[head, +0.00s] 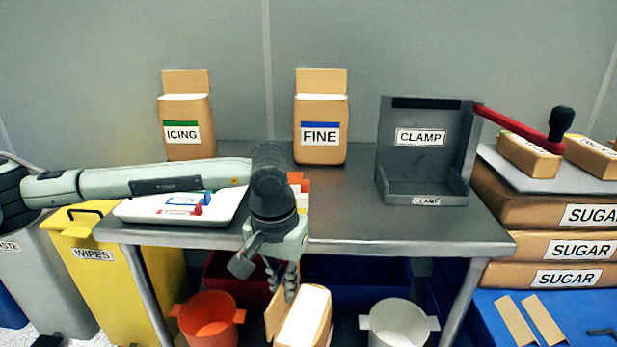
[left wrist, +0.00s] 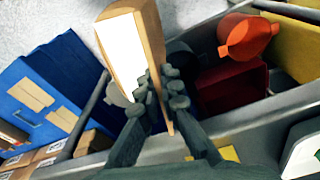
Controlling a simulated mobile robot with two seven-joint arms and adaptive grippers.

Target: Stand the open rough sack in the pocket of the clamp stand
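The clamp stand (head: 427,137) is a dark grey upright holder on the right of the steel table, with a low empty pocket (head: 425,190) at its foot. A red lever with a black knob (head: 562,117) sticks out to its right. My left gripper (head: 284,283) is shut on an open brown sack (head: 318,322) with a white top, low in front of the table's front edge. In the left wrist view the fingers (left wrist: 163,92) pinch the sack's raised flap, and the sack (left wrist: 122,45) is tilted. Its label is hidden. My right gripper is out of view.
The ICING sack (head: 186,125) and FINE sack (head: 321,130) stand at the table's back. A white tray (head: 150,215) lies at left, partly under my arm. SUGAR boxes (head: 540,247) are stacked at right. Bare table (head: 345,215) lies between the arm and clamp stand.

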